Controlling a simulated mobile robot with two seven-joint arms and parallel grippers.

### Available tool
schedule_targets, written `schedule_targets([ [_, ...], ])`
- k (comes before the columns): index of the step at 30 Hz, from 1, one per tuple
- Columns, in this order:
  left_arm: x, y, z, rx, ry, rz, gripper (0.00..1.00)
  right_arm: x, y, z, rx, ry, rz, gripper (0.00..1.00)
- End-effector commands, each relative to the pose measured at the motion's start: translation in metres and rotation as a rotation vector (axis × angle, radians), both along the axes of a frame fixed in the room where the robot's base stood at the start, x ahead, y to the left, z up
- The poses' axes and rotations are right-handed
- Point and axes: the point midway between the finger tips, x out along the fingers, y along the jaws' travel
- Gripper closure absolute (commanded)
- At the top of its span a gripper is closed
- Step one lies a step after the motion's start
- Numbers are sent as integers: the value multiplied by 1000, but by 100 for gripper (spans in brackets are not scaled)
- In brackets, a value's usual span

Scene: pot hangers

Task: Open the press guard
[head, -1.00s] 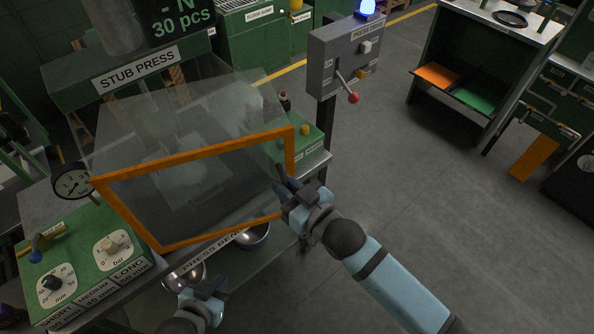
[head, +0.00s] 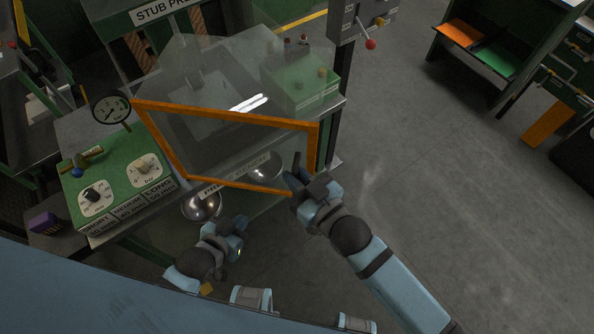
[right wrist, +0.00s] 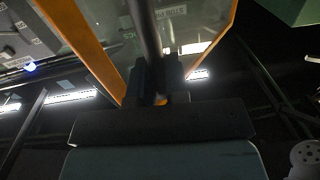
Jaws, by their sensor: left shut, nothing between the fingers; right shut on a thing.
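The press guard (head: 232,113) is a clear panel in an orange frame in front of the stub press (head: 160,10). Its frame also shows in the right wrist view (right wrist: 82,42). My right gripper (head: 296,180) is at the guard's right edge in the head view. In the right wrist view its fingers (right wrist: 158,88) are shut around a dark bar (right wrist: 146,30), which appears to be the guard's handle. My left gripper (head: 241,224) is shut and empty, below the guard and apart from it.
A green control panel (head: 115,165) with knobs and a gauge (head: 111,110) stands left of the guard. A grey lever box (head: 355,20) stands behind to the right.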

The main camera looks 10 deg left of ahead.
Motion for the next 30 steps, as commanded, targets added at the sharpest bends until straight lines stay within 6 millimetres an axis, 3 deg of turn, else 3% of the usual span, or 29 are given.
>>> schedule_targets([
  [9,1,0,1,-1,-2,0,100,-1,2,3,4,-7,2,100],
  [10,1,0,1,-1,-2,0,100,0,2,3,4,-7,2,83],
  [13,1,-1,1,-2,-2,0,100,0,2,3,4,-6,2,61],
  [25,1,-2,0,-3,0,-2,100,-1,0,1,3,-3,1,61],
  [30,1,-2,-4,-3,1,-1,100,-12,-15,-1,1,-1,0,61],
])
